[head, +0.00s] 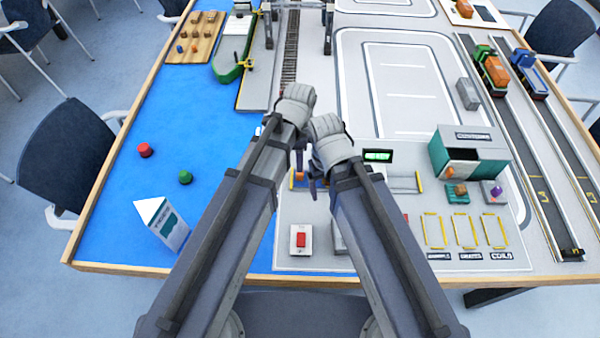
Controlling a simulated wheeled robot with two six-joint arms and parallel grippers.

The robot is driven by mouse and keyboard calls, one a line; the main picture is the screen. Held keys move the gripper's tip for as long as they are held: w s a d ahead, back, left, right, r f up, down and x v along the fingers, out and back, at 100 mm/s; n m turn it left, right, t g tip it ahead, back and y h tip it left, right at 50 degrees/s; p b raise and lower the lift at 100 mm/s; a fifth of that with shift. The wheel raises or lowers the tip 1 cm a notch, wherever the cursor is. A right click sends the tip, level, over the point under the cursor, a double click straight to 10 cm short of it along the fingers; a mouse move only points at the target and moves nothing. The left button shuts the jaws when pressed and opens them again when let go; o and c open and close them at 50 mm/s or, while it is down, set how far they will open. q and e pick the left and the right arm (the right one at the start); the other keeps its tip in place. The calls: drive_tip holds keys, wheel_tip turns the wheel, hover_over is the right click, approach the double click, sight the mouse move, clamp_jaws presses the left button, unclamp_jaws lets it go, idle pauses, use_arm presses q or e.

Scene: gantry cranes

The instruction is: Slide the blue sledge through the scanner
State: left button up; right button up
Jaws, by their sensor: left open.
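The scanner (378,155) shows a black panel with a green lit display at the middle of the table, just right of my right wrist. Its lower part is largely hidden by my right arm. A small blue piece with something orange on it, seemingly the blue sledge (293,183), shows in part between my arms, left of the scanner. My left gripper (300,160) is open, pointing down close above and beside this piece; I see no contact. My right gripper (315,183) is a dark shape below the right wrist, mostly hidden, its jaws unclear.
A red button box (300,240) stands near the front edge. The blue water area (220,120) holds a green ship (232,50), red and green buoys and a white-topped tower (163,222).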

use_arm(q)
wheel_tip(320, 180, down, 8)
drive_tip(key=b, duration=0.8)
use_arm(e)
wheel_tip(320, 180, down, 8)
drive_tip(key=shift+r, duration=0.1)
use_arm(q)
drive_tip(key=shift+r, duration=0.1)
drive_tip(key=shift+c, duration=0.2)
clamp_jaws()
idle(0.6)
